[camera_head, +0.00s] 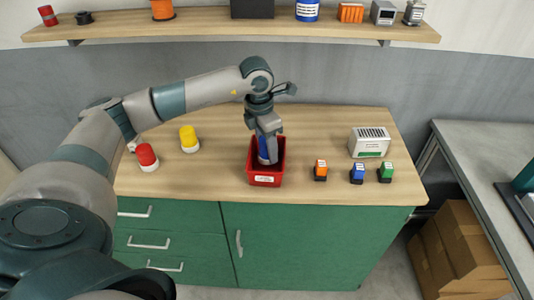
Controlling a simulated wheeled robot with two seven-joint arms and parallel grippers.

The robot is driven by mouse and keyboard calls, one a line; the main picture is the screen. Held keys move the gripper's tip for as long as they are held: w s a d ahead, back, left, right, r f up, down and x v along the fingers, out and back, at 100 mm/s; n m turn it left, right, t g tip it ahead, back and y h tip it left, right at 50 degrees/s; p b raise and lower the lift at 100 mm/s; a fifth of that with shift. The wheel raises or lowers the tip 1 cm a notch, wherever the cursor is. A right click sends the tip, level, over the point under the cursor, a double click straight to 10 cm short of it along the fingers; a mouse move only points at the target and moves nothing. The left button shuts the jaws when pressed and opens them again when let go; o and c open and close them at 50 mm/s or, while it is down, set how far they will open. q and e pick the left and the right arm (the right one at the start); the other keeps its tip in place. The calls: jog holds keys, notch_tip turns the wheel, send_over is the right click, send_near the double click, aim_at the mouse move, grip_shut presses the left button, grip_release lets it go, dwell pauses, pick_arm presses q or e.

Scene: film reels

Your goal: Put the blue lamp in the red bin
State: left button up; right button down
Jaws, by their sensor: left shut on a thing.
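The red bin (265,180) stands on the wooden worktop near its front middle, with a white label on its front. My left gripper (267,146) reaches down over the bin, shut on the blue lamp (264,155). The lamp is upright, with its lower part inside the bin. The gripper fingers hide part of the lamp, and I cannot tell whether it touches the bin floor. My right gripper is not in view.
A red lamp (147,156) and a yellow lamp (188,139) stand left of the bin. Small orange (320,170), blue (357,173) and green (386,171) blocks sit to the right, before a white vented box (369,143). A shelf (215,25) spans the wall.

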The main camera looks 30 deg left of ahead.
aim_at(267, 155)
pick_arm(q)
notch_tip(267, 155, down, 2)
jog(key=shift+p, duration=0.4)
jog(key=shift+f, duration=0.5)
jog(key=shift+f, duration=0.15)
jog(key=o, duration=1.1)
